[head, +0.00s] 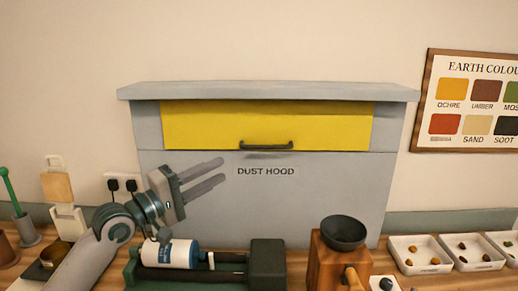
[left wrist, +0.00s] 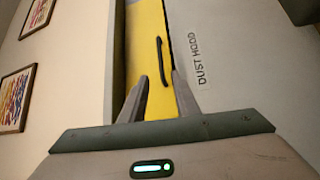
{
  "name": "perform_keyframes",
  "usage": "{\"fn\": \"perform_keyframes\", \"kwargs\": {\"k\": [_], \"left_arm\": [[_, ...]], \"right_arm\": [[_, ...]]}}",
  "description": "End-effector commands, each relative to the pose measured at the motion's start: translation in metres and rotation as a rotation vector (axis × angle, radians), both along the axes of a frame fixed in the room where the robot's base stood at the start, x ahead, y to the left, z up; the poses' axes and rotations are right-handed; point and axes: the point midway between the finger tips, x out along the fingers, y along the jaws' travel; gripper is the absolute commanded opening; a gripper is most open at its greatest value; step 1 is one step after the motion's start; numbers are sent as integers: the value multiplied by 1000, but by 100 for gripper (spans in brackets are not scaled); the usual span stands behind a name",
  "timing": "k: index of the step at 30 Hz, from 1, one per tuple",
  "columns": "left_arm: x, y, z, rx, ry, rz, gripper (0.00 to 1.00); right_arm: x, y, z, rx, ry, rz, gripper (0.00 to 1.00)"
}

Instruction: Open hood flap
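The dust hood (head: 330,190) is a grey box against the wall with a "DUST HOOD" label. Its yellow flap (head: 220,122) sits flat in the upper front and looks closed. A dark bar handle (head: 266,146) runs along the flap's lower edge. My left gripper (head: 222,173) is in front of the hood, below and left of the handle, with its fingers apart and nothing between them. In the left wrist view the fingers (left wrist: 163,85) point toward the handle (left wrist: 161,62) on the yellow flap (left wrist: 143,45), apart from it. My right gripper is not in view.
Below the hood stand a green machine with a white-and-blue cylinder (head: 170,254), a wooden grinder with a dark bowl (head: 344,232), and white trays of pigment lumps (head: 420,242). A wooden scale-like stand (head: 60,190) is at left. The space before the flap is clear.

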Motion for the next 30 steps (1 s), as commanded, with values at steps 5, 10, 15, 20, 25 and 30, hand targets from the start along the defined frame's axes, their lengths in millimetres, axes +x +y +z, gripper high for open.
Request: {"fn": "perform_keyframes", "kwargs": {"k": [5,10,15,20,25,30], "left_arm": [[20,-21,8,-1,0,-1,29],[41,-43,11,-1,1,-1,29],[63,-64,15,-1,1,-1,29],[82,-84,18,-1,2,-1,29],[97,-99,20,1,1,-1,29],[104,-106,20,1,1,0,29]], "right_arm": [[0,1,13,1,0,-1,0],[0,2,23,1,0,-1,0],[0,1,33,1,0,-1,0],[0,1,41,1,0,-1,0],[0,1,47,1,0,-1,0],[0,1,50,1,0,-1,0]]}}
